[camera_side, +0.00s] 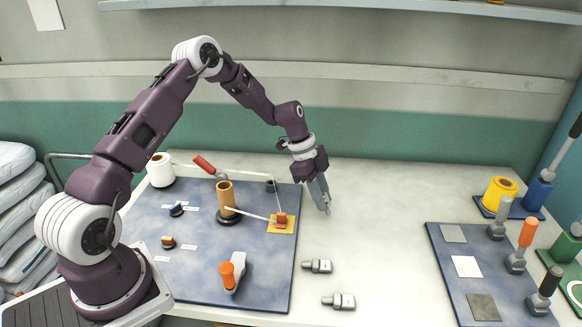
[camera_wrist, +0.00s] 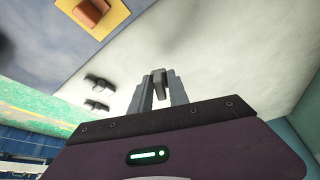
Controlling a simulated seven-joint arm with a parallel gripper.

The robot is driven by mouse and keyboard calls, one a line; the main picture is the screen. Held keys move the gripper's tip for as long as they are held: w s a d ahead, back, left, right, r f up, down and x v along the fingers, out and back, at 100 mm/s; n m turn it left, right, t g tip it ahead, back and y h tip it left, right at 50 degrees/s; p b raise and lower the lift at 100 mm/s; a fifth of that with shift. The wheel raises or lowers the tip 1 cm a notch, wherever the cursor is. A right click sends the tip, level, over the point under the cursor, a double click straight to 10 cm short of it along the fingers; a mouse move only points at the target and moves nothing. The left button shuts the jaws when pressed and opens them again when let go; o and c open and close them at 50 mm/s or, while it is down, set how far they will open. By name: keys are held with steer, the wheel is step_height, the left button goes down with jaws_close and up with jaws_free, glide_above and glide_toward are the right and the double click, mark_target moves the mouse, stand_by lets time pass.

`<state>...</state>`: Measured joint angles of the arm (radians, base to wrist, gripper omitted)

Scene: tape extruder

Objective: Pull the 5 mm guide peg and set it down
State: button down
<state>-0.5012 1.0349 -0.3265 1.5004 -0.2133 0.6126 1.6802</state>
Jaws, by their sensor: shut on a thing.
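My gripper (camera_side: 324,207) is over the white table, just right of the blue board's right edge. Its fingers point down and slightly right. In the wrist view my gripper (camera_wrist: 158,90) is shut on a small grey peg (camera_wrist: 158,86), taken to be the guide peg; its size cannot be read. In the side view the held peg is mostly hidden by the fingers. Two similar grey pegs lie on the table, one nearer my gripper (camera_side: 317,266) and one nearer the front (camera_side: 339,301). An orange-brown block (camera_side: 281,219) sits on a yellow plate (camera_side: 273,229) at the board's right edge.
The blue board (camera_side: 200,270) carries a white spool (camera_side: 160,170), a tan roll (camera_side: 226,197) with tape running to the block, and an orange-handled tool (camera_side: 229,273). At right is a blue mat (camera_side: 448,275) with squares and stamp-like tools. White table between is largely clear.

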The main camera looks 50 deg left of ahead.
steer(key=s+d+r+m+g+h, duration=0.15)
steer(key=d+r+h, duration=0.25)
steer(key=d, duration=1)
steer(key=s+d+r+m+h, duration=0.2)
steer(key=d+r+m+h, duration=0.15)
steer(key=d, duration=1.05)
steer(key=shift+w+a+f, duration=0.1)
steer(key=shift+w+f, duration=0.05)
steer(key=shift+f, duration=2.85)
steer(key=shift+w+a+f, duration=0.1)
steer(key=shift+w+f, duration=0.05)
steer(key=shift+f, duration=2.8)
steer(key=shift+f, duration=0.35)
steer(key=c, duration=1.2)
jaws_free()
steer(key=shift+a, duration=0.15)
